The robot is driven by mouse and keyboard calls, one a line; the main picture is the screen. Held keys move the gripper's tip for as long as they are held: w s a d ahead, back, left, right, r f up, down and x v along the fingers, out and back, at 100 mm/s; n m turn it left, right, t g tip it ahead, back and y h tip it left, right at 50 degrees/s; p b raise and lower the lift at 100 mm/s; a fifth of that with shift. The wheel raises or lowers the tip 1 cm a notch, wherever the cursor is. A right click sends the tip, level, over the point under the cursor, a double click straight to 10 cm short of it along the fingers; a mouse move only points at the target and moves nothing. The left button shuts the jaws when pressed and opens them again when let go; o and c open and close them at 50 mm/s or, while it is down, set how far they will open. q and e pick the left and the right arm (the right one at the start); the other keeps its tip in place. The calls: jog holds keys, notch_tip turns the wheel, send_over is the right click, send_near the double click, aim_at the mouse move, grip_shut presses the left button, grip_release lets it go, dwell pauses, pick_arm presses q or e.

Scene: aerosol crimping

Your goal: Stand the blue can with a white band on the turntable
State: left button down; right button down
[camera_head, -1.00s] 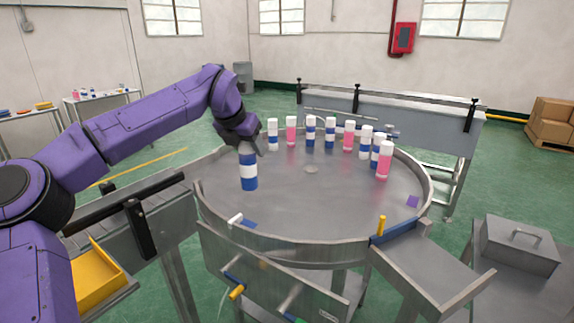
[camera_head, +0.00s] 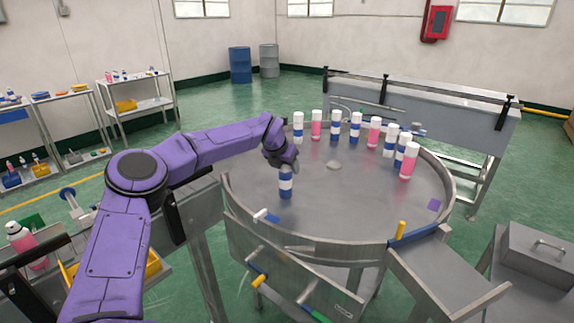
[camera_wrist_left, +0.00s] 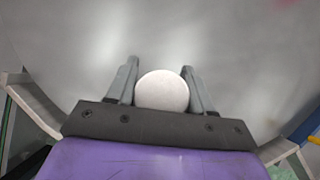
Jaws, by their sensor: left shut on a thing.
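The blue can with a white band (camera_head: 286,184) is upright at the near left part of the round metal turntable (camera_head: 345,210). My left gripper (camera_head: 284,163) is shut on the can's top from above. In the left wrist view the white round top of the can (camera_wrist_left: 162,91) sits between the two grey fingers. The can's base is at or very near the turntable surface; I cannot tell whether it touches. My right gripper is not in view.
Several white, blue and pink cans (camera_head: 356,127) stand along the turntable's far side. A raised metal rim surrounds it. A white-and-blue piece (camera_head: 266,216) lies near the front left rim.

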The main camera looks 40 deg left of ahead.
pick_arm(q)
jog(key=shift+f, duration=0.15)
jog(key=shift+c, duration=2.2)
grip_release()
jog(key=shift+r, duration=0.25)
jog(key=shift+s+r, duration=0.2)
jog(key=shift+r, duration=0.05)
jog(key=b+v, duration=0.2)
jog(key=v, duration=0.9)
jog(key=shift+b, duration=0.4)
jog(key=shift+s+r, duration=0.1)
